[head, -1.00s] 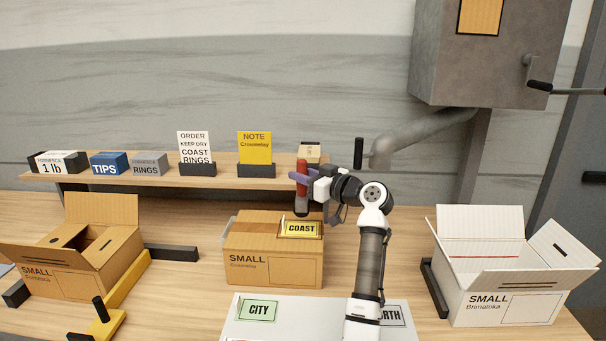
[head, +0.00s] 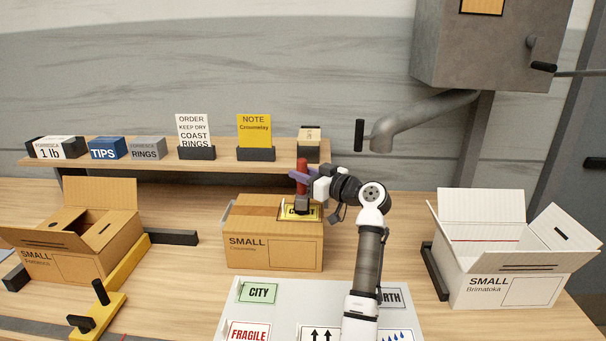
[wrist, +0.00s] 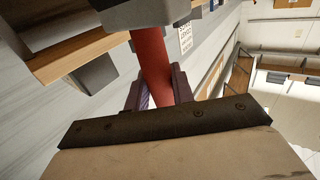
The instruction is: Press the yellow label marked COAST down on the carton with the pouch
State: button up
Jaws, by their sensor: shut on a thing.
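The yellow COAST label (head: 315,212) lies on the top right part of a closed brown carton (head: 255,260) marked SMALL. My gripper (head: 303,177) is shut on the red handle (head: 302,166) of a tool with a grey block foot (head: 302,203). The block stands over the middle of the label and hides most of its word; it looks to be on the label or just above it. In the wrist view the purple fingers hold the red handle (wrist: 152,62). No pouch shows in view.
A label sheet (head: 232,308) with CITY and FRAGILE labels lies in front of the carton. An open brown carton (head: 95,250) stands left, an open white carton (head: 480,262) right. A shelf (head: 215,166) with small boxes and note cards runs behind.

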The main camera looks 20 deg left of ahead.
aim_at(299, 160)
jog(key=shift+f+b, duration=0.45)
dwell(0.8)
jog(key=shift+a, duration=0.1)
jog(key=shift+s+a+b, duration=0.3)
jog(key=shift+a+b, duration=0.05)
jog(key=shift+a+b, duration=0.15)
jog(key=shift+b, duration=0.15)
jog(key=shift+r, duration=0.15)
jog(key=shift+r+p, duration=1.05)
jog(key=shift+r, duration=2)
